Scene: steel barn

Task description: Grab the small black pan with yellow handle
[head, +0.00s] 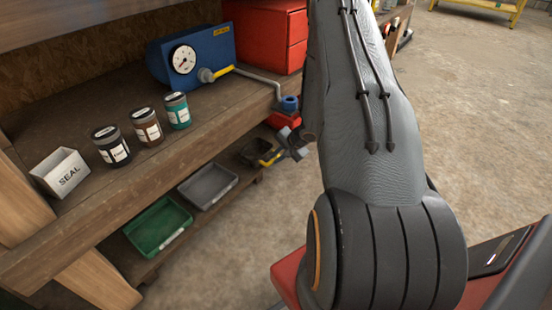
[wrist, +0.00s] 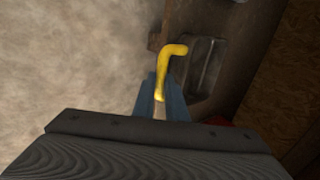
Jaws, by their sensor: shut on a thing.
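The small black pan (head: 258,151) with a yellow handle is at the right end of the lower shelf in the head view. My gripper (head: 294,143) is right beside it, at the handle side. In the wrist view the yellow handle (wrist: 175,53) runs down between the blue fingers of my gripper (wrist: 159,93), which are shut on it. My gripper hides part of the pan in the head view, so I cannot tell whether the pan still rests on the shelf.
A grey tray (head: 208,184) and a green tray (head: 158,226) lie left of the pan on the lower shelf. The bench top (head: 70,230) above holds several jars, a white SEAL box (head: 62,172), a blue gauge unit (head: 192,56) and a red cabinet (head: 262,35). Concrete floor (head: 470,120) is open at right.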

